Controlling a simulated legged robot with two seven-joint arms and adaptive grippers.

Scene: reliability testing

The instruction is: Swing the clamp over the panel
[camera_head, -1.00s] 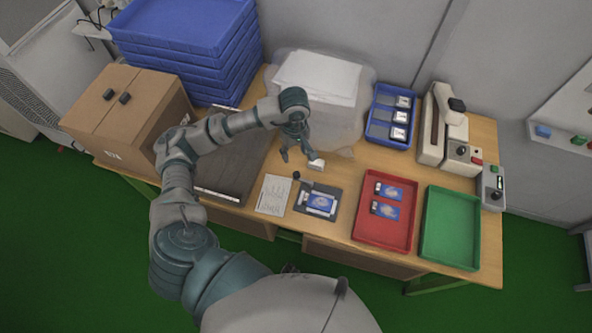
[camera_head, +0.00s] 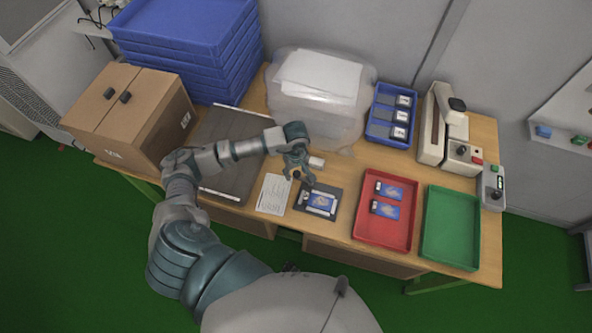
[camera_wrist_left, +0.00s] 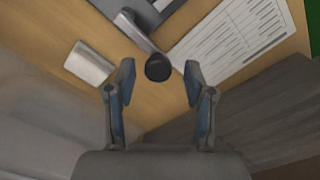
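The blue panel (camera_head: 320,202) lies in a dark grey fixture (camera_head: 331,190) on the table; the fixture's edge shows at the top of the left wrist view (camera_wrist_left: 150,12). The clamp is a grey metal lever (camera_wrist_left: 138,32) with a round black knob (camera_wrist_left: 158,67). In the head view my gripper mostly hides the clamp. My left gripper (camera_head: 299,180) is over the fixture's left back corner. In the left wrist view the gripper (camera_wrist_left: 158,82) is open, its fingers apart on either side of the knob with gaps showing. My right gripper is not in view.
A small white block (camera_head: 316,162) sits behind the fixture, and a printed sheet (camera_head: 273,194) lies left of it. A red tray (camera_head: 362,228) with blue panels and an empty green tray (camera_head: 451,226) are to the right. A clear plastic bin (camera_head: 340,124) stands behind.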

